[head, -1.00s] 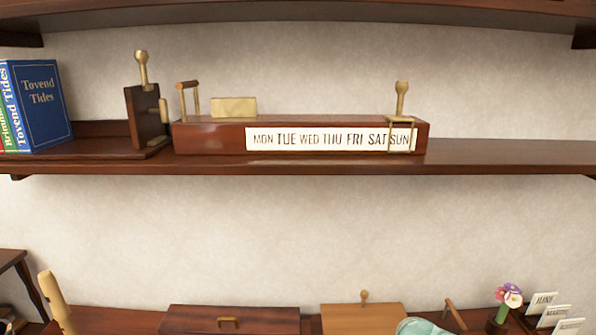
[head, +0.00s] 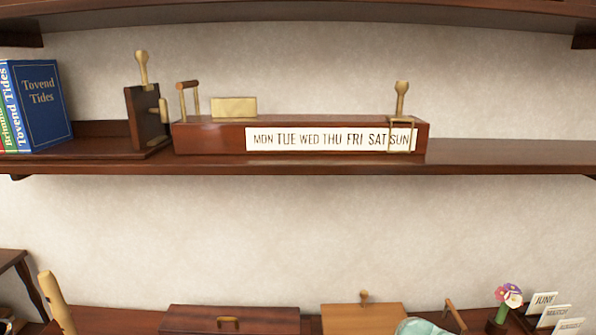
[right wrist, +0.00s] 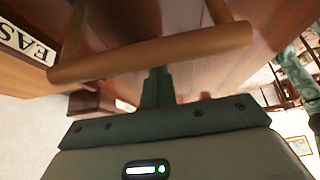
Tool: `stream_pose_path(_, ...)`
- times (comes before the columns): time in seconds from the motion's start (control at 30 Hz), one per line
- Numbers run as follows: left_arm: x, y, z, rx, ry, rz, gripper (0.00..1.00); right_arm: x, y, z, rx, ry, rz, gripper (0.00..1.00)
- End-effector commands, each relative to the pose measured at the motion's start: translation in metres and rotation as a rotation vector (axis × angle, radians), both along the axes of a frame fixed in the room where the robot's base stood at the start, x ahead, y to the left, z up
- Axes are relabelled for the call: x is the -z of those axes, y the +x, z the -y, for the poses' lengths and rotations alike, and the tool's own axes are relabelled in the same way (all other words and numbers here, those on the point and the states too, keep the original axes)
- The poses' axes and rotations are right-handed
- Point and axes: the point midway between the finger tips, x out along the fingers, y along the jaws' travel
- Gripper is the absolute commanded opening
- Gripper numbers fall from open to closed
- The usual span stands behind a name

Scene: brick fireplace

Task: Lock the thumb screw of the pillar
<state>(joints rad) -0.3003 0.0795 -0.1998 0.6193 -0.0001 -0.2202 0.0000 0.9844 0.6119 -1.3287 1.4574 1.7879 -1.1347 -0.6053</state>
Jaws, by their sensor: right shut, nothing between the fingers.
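No thing in view is clearly the pillar. Brass knobs that could be thumb screws show in the head view: one (head: 141,68) on the dark upright block (head: 145,118) beside the books, and one (head: 402,98) above a frame around SUN on the weekday box (head: 215,138). My right gripper (right wrist: 156,85) shows in the right wrist view, its dark green fingers shut and empty. A round wooden bar (right wrist: 150,57) on two posts crosses at its fingertips; the tips are partly hidden, and I cannot tell whether they touch it. My left gripper is in neither view.
Books (head: 40,105) stand at the left of the upper shelf (head: 500,155); its right part is clear. Below are a dark box (head: 235,318), a lighter box (head: 362,320) and flowers (head: 509,295). A lettered plate (right wrist: 25,45) is at the left in the right wrist view.

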Motion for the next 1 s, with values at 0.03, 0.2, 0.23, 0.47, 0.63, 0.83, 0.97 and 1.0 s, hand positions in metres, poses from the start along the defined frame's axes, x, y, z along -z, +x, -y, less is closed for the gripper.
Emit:
stream_pose_path(0.03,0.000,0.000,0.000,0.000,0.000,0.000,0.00,0.000,0.000,0.000,0.000,0.000,0.000,0.00)
stream_pose_path(0.2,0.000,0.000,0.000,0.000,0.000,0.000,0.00,0.000,0.000,0.000,0.000,0.000,0.000,0.00)
stream_pose_path(0.23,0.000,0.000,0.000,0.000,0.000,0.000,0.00,0.000,0.000,0.000,0.000,0.000,0.000,0.00)
stream_pose_path(0.47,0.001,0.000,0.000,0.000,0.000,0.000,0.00,0.001,0.000,0.000,0.000,0.000,0.000,0.00)
stream_pose_path(0.63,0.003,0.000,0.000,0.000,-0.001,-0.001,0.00,0.005,0.000,0.000,0.001,0.000,-0.001,0.00)
stream_pose_path(0.83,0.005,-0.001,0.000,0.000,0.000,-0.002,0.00,0.009,0.000,0.000,0.001,0.000,-0.001,0.00)
stream_pose_path(0.97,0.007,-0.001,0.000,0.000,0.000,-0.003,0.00,0.011,0.000,0.000,0.001,0.000,-0.001,0.00)
stream_pose_path(1.0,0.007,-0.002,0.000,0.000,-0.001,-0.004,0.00,0.012,0.000,0.000,0.001,0.000,-0.001,0.00)
